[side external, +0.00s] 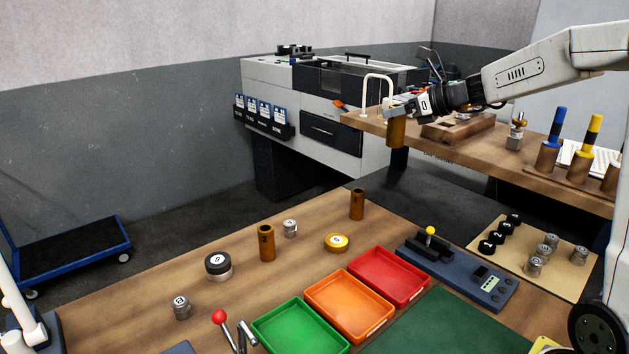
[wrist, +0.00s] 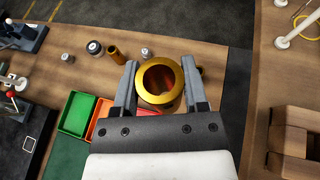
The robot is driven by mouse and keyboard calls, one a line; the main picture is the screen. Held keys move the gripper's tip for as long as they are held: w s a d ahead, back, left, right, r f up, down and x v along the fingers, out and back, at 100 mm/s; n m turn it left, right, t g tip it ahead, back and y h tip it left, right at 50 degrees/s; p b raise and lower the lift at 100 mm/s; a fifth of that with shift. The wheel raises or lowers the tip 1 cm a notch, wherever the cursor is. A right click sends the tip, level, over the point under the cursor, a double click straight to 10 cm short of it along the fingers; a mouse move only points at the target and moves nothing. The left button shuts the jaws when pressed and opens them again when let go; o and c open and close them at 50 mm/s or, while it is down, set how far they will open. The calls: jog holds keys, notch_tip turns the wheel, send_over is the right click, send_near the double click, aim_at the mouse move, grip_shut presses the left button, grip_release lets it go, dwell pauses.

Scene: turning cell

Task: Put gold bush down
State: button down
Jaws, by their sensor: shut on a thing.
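My gripper (side external: 396,114) is shut on a gold bush (side external: 396,132), a short hollow cylinder. It hangs upright below the jaws, in the air near the left end of the rear wooden shelf. In the wrist view the gold bush (wrist: 161,83) shows its round bore between the two fingers of my gripper (wrist: 160,82). Two more brown-gold tubes stand on the main table, one in the middle (side external: 266,243) and one farther back (side external: 357,204).
Green (side external: 300,328), orange (side external: 349,306) and red (side external: 389,276) trays sit on the main table (side external: 130,290). Several metal pieces and a yellow-topped disc (side external: 337,243) stand near the tubes. A white hoop (side external: 378,78) rises beside my gripper. The table's left part has bare wood.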

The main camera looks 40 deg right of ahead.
jog(key=s+d+r+m+h, duration=0.4)
jog(key=d+r+m+h, duration=0.15)
jog(key=d+r, duration=0.7)
jog(key=w+d+f, duration=0.7)
jog(key=w+f, duration=0.3)
jog(key=w, duration=0.1)
jog(key=shift+d+f+t, duration=0.25)
jog(key=shift+d+t, duration=0.05)
jog(key=shift+w+h, duration=0.15)
jog(key=shift+h, duration=0.1)
jog(key=shift+w+d+f, duration=0.1)
jog(key=shift+w+f, duration=0.05)
jog(key=shift+f, duration=0.85)
jog(key=shift+w+d+f, duration=0.1)
jog(key=shift+w+f, duration=0.05)
jog(key=shift+f, duration=0.85)
jog(key=shift+f, duration=0.2)
jog(key=shift+c, duration=0.5)
grip_release()
